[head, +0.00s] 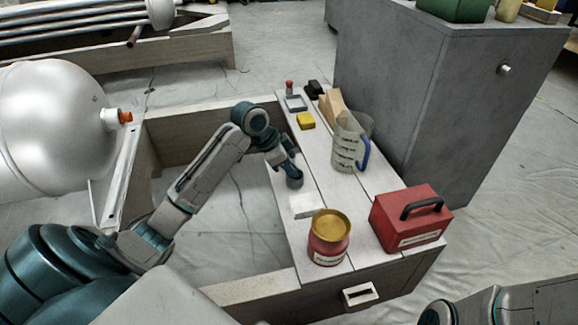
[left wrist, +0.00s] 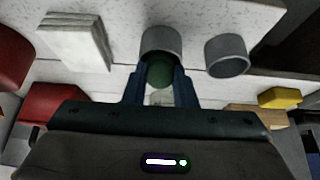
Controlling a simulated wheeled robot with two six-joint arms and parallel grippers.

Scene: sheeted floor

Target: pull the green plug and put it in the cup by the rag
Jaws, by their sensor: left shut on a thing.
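My left gripper (head: 289,167) reaches down over the plank bench, and its two blue fingers also show in the left wrist view (left wrist: 160,88). They are shut on the green plug (left wrist: 160,70), a dark green round piece. The plug is at the mouth of a grey cup (left wrist: 161,38); I cannot tell how deep it sits. This cup (head: 295,182) stands beside the folded whitish rag (head: 302,206), which also shows in the left wrist view (left wrist: 75,38). A second grey cup (left wrist: 228,50) stands farther from the rag. My right gripper is out of view.
A red jar with a gold lid (head: 329,240) and a red box (head: 408,222) stand at the near end. A clear jug (head: 348,148) and yellow block (head: 306,121) stand farther back. A grey cabinet (head: 420,95) stands behind; a silver tank (head: 50,125) is left.

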